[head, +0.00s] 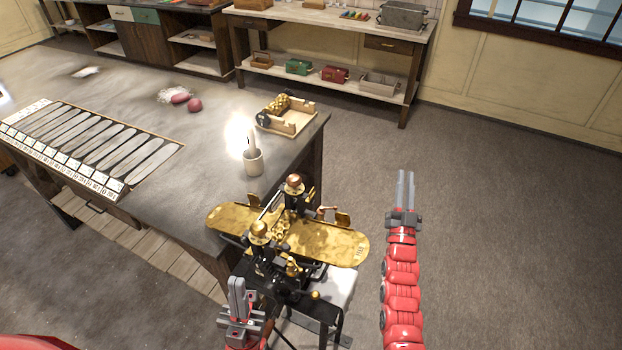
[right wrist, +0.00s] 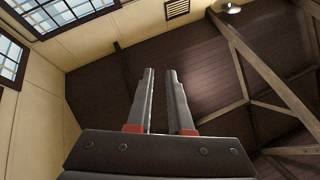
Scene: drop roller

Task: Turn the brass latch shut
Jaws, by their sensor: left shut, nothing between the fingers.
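The drop roller machine (head: 268,270) stands at the corner of the grey table, with a black frame, brass knobs and a long brass plate (head: 335,243). Several small brass parts sit on its near side, including a ball-ended piece (head: 315,295). I cannot tell which part is the latch. My left gripper (head: 237,290) is shut and empty, upright at the front left of the machine; I cannot tell if it touches it. My right gripper (head: 406,186) points up, well right of the machine. Its fingers show a narrow gap in the right wrist view (right wrist: 159,85), with nothing between them.
A lit candle in a cup (head: 254,162) stands on the table (head: 215,190) behind the machine. A wooden tray (head: 298,122) is near the table's far corner. Red lumps (head: 195,105) and a slotted board (head: 90,145) lie further left. Floor to the right is clear.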

